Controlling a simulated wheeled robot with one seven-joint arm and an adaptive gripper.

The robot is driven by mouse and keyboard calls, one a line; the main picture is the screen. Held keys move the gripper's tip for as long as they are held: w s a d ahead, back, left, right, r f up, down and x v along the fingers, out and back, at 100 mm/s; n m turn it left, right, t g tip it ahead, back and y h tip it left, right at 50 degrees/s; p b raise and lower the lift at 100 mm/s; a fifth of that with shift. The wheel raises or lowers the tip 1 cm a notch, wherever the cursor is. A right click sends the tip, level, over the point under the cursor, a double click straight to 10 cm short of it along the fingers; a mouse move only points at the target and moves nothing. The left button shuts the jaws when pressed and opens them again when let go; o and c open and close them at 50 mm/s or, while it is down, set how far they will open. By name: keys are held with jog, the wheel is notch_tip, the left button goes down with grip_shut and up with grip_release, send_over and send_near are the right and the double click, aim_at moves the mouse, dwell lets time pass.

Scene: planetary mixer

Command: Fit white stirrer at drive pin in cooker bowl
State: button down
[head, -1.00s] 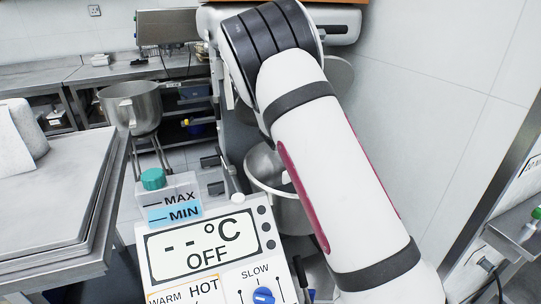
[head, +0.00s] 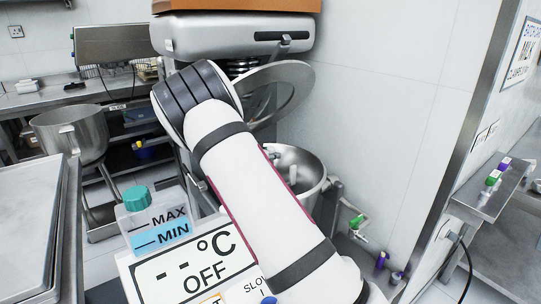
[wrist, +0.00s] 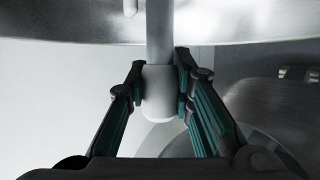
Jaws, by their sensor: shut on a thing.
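The cooker bowl (head: 314,168) is a steel bowl right of my arm in the head view, its left side covered by my arm. A small pale upright post (head: 292,175) shows inside it, likely the drive pin. My gripper (wrist: 161,92) is hidden behind my arm in the head view. In the wrist view its fingers are shut on a pale rounded piece (wrist: 159,84) joined to a grey rod. I cannot tell whether this piece is the white stirrer. The rod runs up in front of a curved metal surface (wrist: 230,25).
The mixer head (head: 232,38) overhangs the bowl, with a round tilted lid (head: 296,82) beside it. A control panel (head: 195,268) and a green-capped tank (head: 150,220) stand in front. A steel pot (head: 75,135) is at left. A white wall closes the right side.

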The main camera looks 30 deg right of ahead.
jog(key=shift+f+b, duration=1.15)
jog(key=shift+f, duration=1.2)
jog(key=shift+f+b, duration=0.9)
jog(key=shift+f, duration=0.75)
jog(key=c, duration=1.3)
grip_release()
notch_tip(320, 180, up, 10)
